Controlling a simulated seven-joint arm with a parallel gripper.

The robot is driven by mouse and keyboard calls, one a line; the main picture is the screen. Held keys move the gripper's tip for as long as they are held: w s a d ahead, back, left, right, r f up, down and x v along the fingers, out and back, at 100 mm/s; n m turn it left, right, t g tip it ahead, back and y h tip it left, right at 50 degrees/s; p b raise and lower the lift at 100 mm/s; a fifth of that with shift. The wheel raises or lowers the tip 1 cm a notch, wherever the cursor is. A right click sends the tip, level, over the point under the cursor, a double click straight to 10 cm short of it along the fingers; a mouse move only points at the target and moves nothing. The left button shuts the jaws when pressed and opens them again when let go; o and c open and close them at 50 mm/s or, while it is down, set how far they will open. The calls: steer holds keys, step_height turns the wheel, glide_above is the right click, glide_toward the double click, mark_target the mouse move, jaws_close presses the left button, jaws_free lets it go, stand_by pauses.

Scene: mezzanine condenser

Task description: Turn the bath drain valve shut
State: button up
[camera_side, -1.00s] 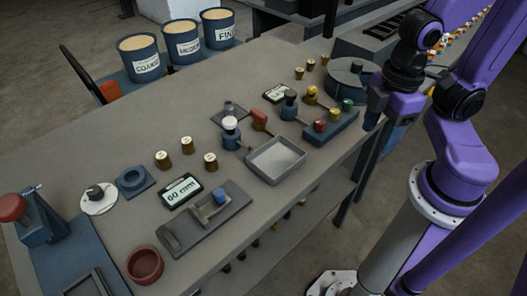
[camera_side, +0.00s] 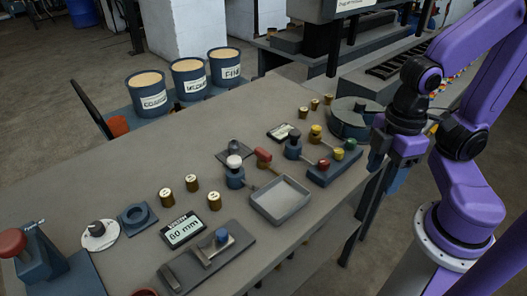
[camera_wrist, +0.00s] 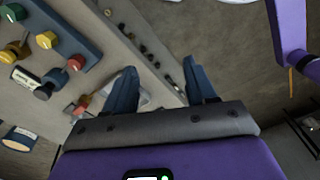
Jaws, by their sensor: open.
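No readable label marks the bath drain valve. A small red-handled lever (camera_side: 263,155) stands behind a shallow grey tray (camera_side: 262,208), which may be the bath. A white-topped knob on a blue body (camera_side: 235,175) stands left of the tray, and a dark-knobbed blue fitting (camera_side: 293,148) stands right of the lever. A red handle also shows in the wrist view (camera_wrist: 80,106). My gripper (camera_side: 377,155) is open and empty, off the bench's right edge, apart from all of these. In the wrist view its two blue fingers (camera_wrist: 160,78) are spread.
A blue block with red, yellow and green knobs (camera_side: 336,167) lies between the tray and my gripper. A round grey drum (camera_side: 352,122) stands behind it.

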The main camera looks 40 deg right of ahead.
steer(key=o, duration=0.5)
steer(key=shift+o, duration=0.2)
steer(key=shift+w+a+r, duration=0.1)
steer(key=shift+w+a, duration=0.15)
steer(key=shift+w, duration=0.1)
step_height(320, 180, up, 4)
steer(key=r+n, duration=0.1)
steer(key=n, duration=0.4)
glide_above(263, 151)
step_height(263, 151, down, 18)
steer(key=shift+s+r, duration=0.1)
steer(key=c, duration=1.1)
